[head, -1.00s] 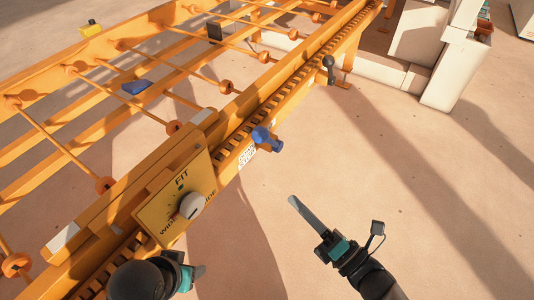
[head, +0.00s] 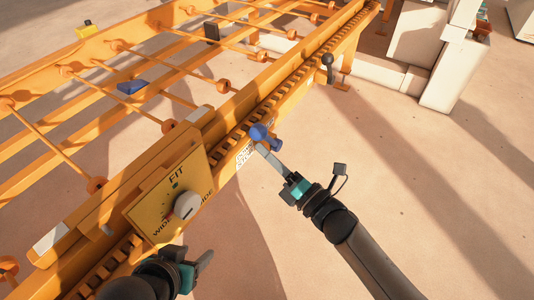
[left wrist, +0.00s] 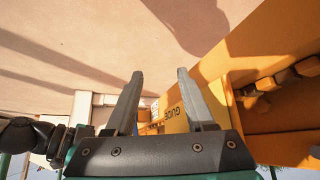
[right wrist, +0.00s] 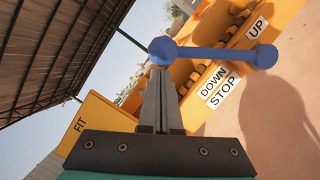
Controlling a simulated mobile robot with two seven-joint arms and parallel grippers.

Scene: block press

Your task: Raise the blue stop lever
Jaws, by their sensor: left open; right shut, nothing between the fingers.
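The blue stop lever (head: 264,136) sticks out from the side of the orange conveyor rail. In the right wrist view the lever (right wrist: 215,54) has a round knob at each end, beside labels reading DOWN, STOP and UP. The knob at the left lies by the DOWN side. My right gripper (head: 260,149) is shut and empty, its fingertips right at the lever; in the right wrist view the tips (right wrist: 160,70) appear just below the left knob. Whether they touch cannot be told. My left gripper (head: 208,256) is open and empty near the dial panel, away from the lever.
A yellow panel (head: 160,217) with a white dial, marked FIT, WIDE and GUIDE, sits on the rail. A dark-knobbed lever (head: 327,66) stands farther along. A blue block (head: 131,87) lies on the frame. The floor at right is open.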

